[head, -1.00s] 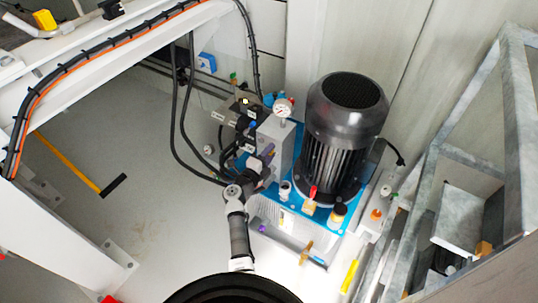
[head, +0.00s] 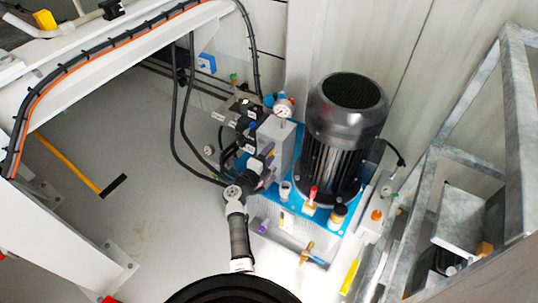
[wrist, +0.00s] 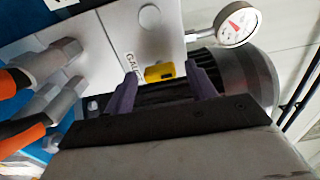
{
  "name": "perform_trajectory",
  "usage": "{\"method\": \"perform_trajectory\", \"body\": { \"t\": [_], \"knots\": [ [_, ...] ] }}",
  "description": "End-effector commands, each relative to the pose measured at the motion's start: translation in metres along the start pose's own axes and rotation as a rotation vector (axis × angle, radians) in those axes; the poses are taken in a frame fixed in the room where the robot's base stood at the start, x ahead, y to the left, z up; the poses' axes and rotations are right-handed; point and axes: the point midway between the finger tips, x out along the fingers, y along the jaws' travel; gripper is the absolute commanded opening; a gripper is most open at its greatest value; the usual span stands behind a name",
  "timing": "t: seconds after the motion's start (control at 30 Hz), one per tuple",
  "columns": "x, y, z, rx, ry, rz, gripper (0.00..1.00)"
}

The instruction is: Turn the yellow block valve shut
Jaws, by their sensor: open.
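The yellow block valve (wrist: 158,72) shows in the wrist view as a small yellow handle on the pale block (wrist: 142,30), beside a label that reads partly "GAU". My gripper (wrist: 164,82) is open, with one purple finger on each side of the handle. Whether the fingers touch it, I cannot tell. In the head view my gripper (head: 268,152) is close against the grey manifold block (head: 279,140) of the pump unit. The yellow handle cannot be made out there.
A dial gauge (wrist: 237,24) stands right of the valve, near the black motor (head: 346,130). Hose fittings (wrist: 60,60) crowd the left side. Black hoses (head: 177,110) hang left of the unit. Grey framing (head: 520,110) stands at right. The floor (head: 120,150) at left is mostly clear.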

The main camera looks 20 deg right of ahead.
Motion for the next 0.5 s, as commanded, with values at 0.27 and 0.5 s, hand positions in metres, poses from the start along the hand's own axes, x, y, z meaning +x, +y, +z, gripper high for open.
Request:
{"method": "perform_trajectory", "body": {
  "t": [0.27, 0.5],
  "knots": [
    [-0.014, 0.0, 0.001, -0.002, -0.002, -0.001, 0.56],
    [-0.066, 0.001, 0.0, -0.002, -0.005, 0.0, 0.56]
  ]
}}
